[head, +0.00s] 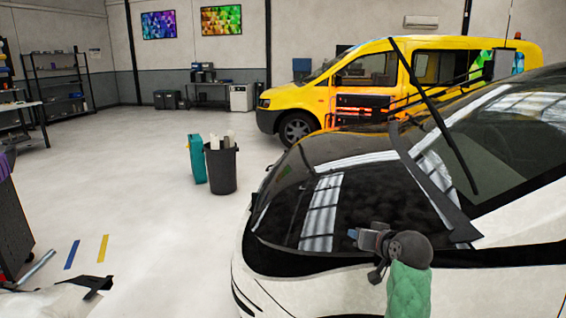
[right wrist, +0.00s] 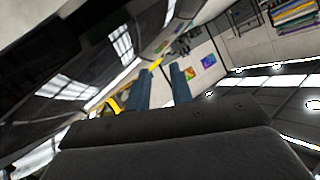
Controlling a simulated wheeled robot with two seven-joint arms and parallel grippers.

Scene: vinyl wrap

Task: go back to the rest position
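My right gripper (head: 354,234) is in front of the white car's black bonnet (head: 335,190), close to its front edge. Its arm comes up from the bottom with a green sleeve. In the right wrist view the two blue fingers of the right gripper (right wrist: 162,88) stand apart with nothing between them. I cannot tell from the head view whether it touches the car. My left gripper is not in view.
The white car fills the right side. A yellow van (head: 340,85) stands behind it. A dark bin (head: 221,170) and a teal container (head: 197,158) stand on the floor. A dark cart (head: 12,230) is at the left edge. The middle floor is clear.

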